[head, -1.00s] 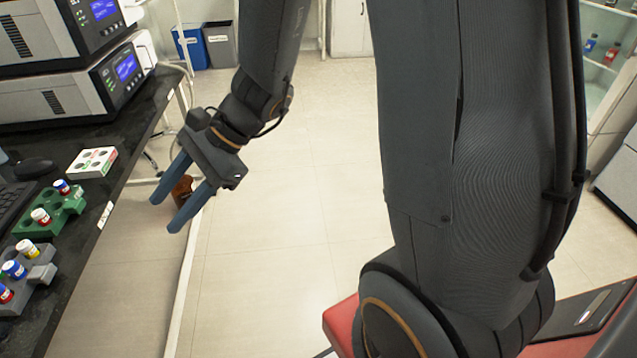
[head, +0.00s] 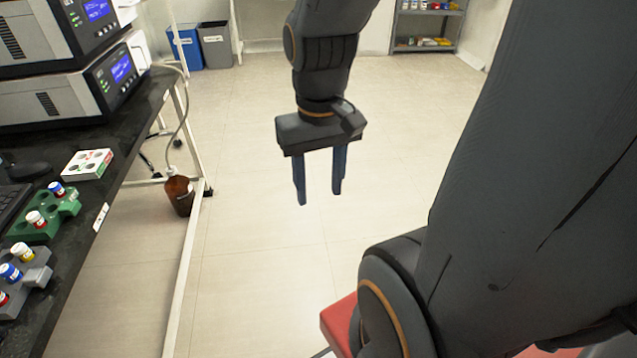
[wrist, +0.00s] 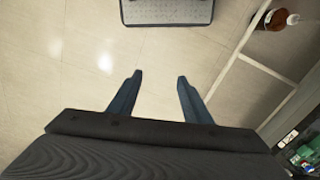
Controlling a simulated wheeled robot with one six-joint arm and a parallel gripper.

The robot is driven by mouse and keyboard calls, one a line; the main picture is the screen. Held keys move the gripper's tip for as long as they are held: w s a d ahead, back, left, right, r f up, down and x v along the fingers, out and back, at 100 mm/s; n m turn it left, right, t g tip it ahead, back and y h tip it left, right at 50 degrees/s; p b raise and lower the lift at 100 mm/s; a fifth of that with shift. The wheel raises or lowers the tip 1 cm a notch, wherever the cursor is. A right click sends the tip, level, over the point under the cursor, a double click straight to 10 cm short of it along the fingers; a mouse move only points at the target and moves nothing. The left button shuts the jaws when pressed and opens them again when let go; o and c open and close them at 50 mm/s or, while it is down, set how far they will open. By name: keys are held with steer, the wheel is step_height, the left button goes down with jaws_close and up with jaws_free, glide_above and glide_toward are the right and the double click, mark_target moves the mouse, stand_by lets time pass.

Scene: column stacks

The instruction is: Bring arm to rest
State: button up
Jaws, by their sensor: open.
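My gripper (head: 319,190) hangs in the air over the open floor, to the right of the black bench (head: 125,150). Its two blue fingers point down and stand apart with nothing between them. In the wrist view my gripper (wrist: 157,80) also shows open and empty, with bare floor tiles beyond the fingertips. My arm comes down from the top of the head view and is clear of the bench.
A brown bottle (head: 179,195) stands by the bench frame. Blue (head: 187,48) and grey (head: 215,45) bins stand at the back. The middle floor is clear.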

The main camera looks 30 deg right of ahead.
steer(key=a+r+n+p, duration=0.1)
steer(key=a+r+p, duration=0.3)
steer(key=p, duration=0.4)
steer(key=shift+s+a+r+n, duration=0.35)
steer(key=shift+a+n, duration=0.05)
